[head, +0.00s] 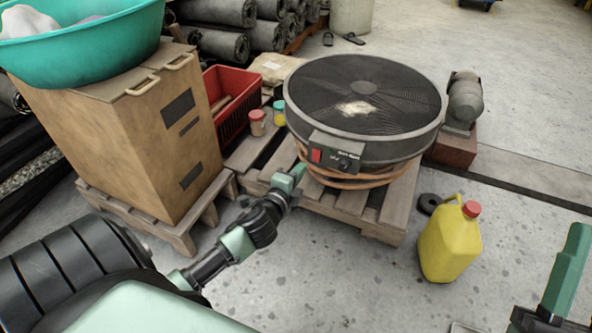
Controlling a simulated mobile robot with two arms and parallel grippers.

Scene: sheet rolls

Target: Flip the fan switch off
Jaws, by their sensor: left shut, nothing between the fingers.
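A large round black fan (385,125) lies face up on brownish rings above a wooden pallet. Its control panel (334,166) on the near side carries a red switch (316,155) and dark knobs. Whether the switch is on or off is too small to tell. My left gripper (297,173) is shut and empty, with its green fingertips just below and left of the red switch. I cannot tell whether they touch the panel. My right gripper (569,268) is at the lower right edge, partly cut off and far from the fan.
A wooden box (135,140) with a teal basin (80,38) on top stands left. A red crate (228,125) and small jars are behind my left gripper. A yellow jug (449,243) stands right of the pallet (375,222). A motor (464,100) sits behind right.

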